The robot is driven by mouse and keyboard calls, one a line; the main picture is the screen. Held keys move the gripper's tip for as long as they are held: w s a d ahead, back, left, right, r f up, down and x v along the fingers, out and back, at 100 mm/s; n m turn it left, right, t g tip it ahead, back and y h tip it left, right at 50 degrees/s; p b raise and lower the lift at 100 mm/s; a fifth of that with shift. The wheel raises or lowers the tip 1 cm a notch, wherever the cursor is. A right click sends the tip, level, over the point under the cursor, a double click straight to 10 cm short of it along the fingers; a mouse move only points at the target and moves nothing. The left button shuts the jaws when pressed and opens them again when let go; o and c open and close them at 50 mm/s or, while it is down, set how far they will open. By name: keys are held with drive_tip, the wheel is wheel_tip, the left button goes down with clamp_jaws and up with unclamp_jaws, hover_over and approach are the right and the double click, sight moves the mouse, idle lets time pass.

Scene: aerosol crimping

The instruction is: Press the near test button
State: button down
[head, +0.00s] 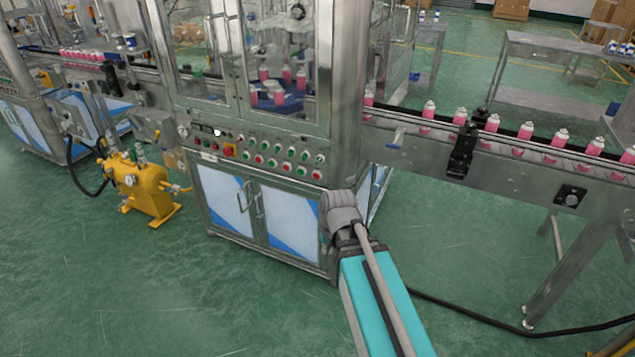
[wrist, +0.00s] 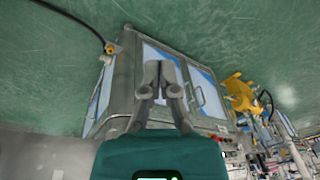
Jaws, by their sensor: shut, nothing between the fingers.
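The crimping machine's control panel (head: 262,153) carries rows of small red and green buttons in the head view. Their labels are too small to read, so I cannot tell which is the near test button. In the head view my arm reaches to the machine's right front corner, and the fingers cannot be made out there. No contact with a button shows.
Blue-and-white cabinet doors (head: 258,217) with handles lie below the panel. A yellow pump unit (head: 145,187) stands at the left on the green floor. A conveyor (head: 500,160) with several pink cans runs off to the right. A black cable (head: 470,318) crosses the floor.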

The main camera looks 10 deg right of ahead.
sight(315, 179)
drive_tip(key=w+a+f+m+t+y+b, duration=0.15)
drive_tip(key=w+f+t+b, duration=0.25)
drive_tip(key=w+b, duration=0.45)
drive_tip(key=w+a+f+n+t+y+b, duration=0.1)
drive_tip(key=w+a+f+t+y+b, duration=0.25)
drive_tip(key=w, duration=0.85)
drive_tip(key=w+d+f+m+t+h+b, duration=0.1)
drive_tip(key=w+m+t+b, duration=0.1)
drive_tip(key=w+b, duration=0.4)
drive_tip(key=w+d+f+m+t+h+b, duration=0.1)
drive_tip(key=w+d+m+t+h+b, duration=0.1)
drive_tip(key=w+t+b, duration=0.3)
drive_tip(key=shift+w+d+f+m+b, duration=0.25)
drive_tip(key=shift+w+m+b, duration=0.45)
drive_tip(key=shift+w, duration=1.25)
drive_tip(key=shift+w, duration=0.1)
drive_tip(key=shift+w+d, duration=0.85)
drive_tip(key=shift+w, duration=0.3)
drive_tip(key=shift+w+d, duration=0.8)
drive_tip(key=shift+w, duration=0.4)
drive_tip(key=shift+w+d, duration=0.85)
drive_tip(key=shift+w, duration=0.3)
drive_tip(key=shift+w+d, duration=0.5)
drive_tip(key=shift+w, duration=0.25)
drive_tip(key=shift+s, duration=0.15)
drive_tip(key=shift+s+a, duration=0.5)
drive_tip(key=shift+s, duration=0.05)
